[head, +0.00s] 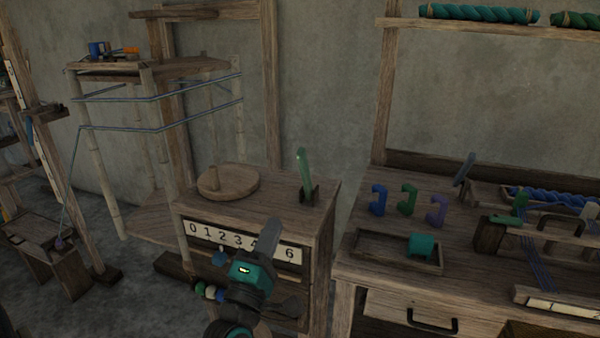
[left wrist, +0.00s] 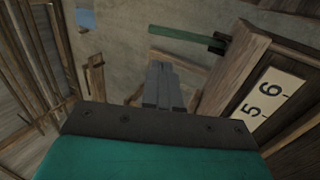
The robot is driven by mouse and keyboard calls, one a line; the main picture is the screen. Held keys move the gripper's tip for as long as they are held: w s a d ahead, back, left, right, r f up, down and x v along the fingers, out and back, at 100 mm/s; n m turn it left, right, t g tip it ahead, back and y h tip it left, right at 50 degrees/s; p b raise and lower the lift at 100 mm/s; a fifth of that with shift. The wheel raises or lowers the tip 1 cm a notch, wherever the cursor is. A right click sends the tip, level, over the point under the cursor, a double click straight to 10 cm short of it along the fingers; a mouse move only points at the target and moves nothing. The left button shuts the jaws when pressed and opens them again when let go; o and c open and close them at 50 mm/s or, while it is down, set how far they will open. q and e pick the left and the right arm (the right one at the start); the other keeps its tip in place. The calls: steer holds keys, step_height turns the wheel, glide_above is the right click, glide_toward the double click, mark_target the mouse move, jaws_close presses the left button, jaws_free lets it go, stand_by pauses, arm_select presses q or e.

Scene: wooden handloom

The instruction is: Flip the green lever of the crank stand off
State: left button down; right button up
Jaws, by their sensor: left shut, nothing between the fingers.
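The green lever (head: 304,170) stands nearly upright, leaning slightly left, in a dark bracket (head: 309,195) on the right part of the crank stand's top (head: 270,190). In the left wrist view the lever (left wrist: 185,35) shows as a green bar beside the stand's edge. My left gripper (head: 273,228) is shut and empty. In the head view it appears in front of the stand's number strip, below and left of the lever, and apart from it. The shut fingers (left wrist: 160,75) point away from the camera in the left wrist view. My right gripper is not in view.
A round wooden crank disc (head: 228,181) with a peg sits left of the lever. The number strip (head: 210,231) is on the stand's front. A workbench (head: 360,280) with coloured hooks and a tray stands to the right. A pole frame (head: 150,90) with blue yarn is behind left.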

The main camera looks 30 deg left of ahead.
mark_target(300, 162)
arm_select(q)
steer(key=shift+w, duration=0.1)
steer(key=p+x, duration=0.1)
steer(key=x, duration=1.3)
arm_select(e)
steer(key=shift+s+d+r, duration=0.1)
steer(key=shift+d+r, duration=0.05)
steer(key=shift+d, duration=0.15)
arm_select(q)
steer(key=shift+r, duration=0.1)
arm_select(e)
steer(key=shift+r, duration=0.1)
